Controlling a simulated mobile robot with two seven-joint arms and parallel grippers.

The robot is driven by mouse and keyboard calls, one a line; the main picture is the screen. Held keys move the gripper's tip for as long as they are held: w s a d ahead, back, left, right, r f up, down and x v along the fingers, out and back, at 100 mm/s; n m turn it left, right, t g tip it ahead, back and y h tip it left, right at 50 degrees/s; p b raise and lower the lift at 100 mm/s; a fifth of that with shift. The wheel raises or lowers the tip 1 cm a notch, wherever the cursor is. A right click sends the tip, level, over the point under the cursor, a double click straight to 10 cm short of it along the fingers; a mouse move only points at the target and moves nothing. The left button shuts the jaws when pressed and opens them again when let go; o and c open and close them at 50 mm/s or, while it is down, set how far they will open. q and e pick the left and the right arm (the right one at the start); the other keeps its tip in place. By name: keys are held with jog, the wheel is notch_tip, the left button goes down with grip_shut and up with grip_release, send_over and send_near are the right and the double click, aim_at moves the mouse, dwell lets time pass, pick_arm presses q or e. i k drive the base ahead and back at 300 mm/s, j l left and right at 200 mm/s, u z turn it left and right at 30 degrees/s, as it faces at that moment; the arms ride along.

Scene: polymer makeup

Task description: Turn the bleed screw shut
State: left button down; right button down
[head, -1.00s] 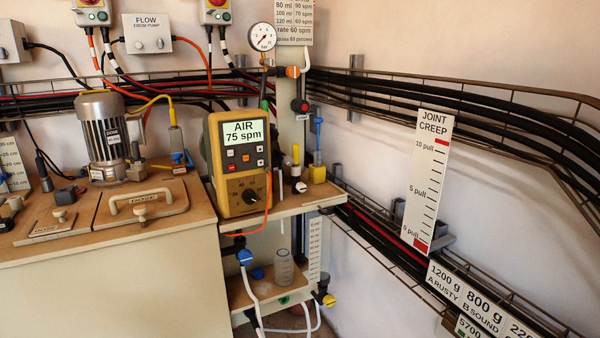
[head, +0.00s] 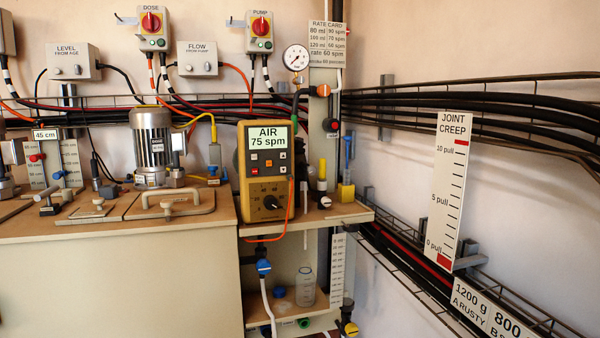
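The yellow dosing pump (head: 244,190) stands on the wooden shelf right of the tank. Its display (head: 268,134) reads "AIR 75 spm", and a black dial (head: 271,202) is low on its front. Just right of it are a small black knob with a white front (head: 325,202), an upright yellow part (head: 321,184) and a yellow block with a blue stem (head: 347,191). No label marks any of these as the bleed screw, so I cannot tell which one it is or how far it is turned. Neither of my grippers is in view.
A tank lid with a handle (head: 170,203) and a grey motor (head: 151,140) are at left. A pressure gauge (head: 296,57) is above the pump. A clear bottle (head: 305,287) stands on the lower shelf (head: 272,308). Cable trays (head: 450,95) run along the right wall.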

aim_at(311, 170)
jog(key=i+j, duration=0.15)
jog(key=j, duration=0.15)
jog(key=i+j, duration=0.15)
jog(key=j, duration=0.15)
jog(key=i+j, duration=0.15)
jog(key=j, duration=0.15)
jog(key=i+j+z, duration=0.1)
jog(key=z, duration=0.35)
jog(key=j+z, duration=0.15)
jog(key=z, duration=0.3)
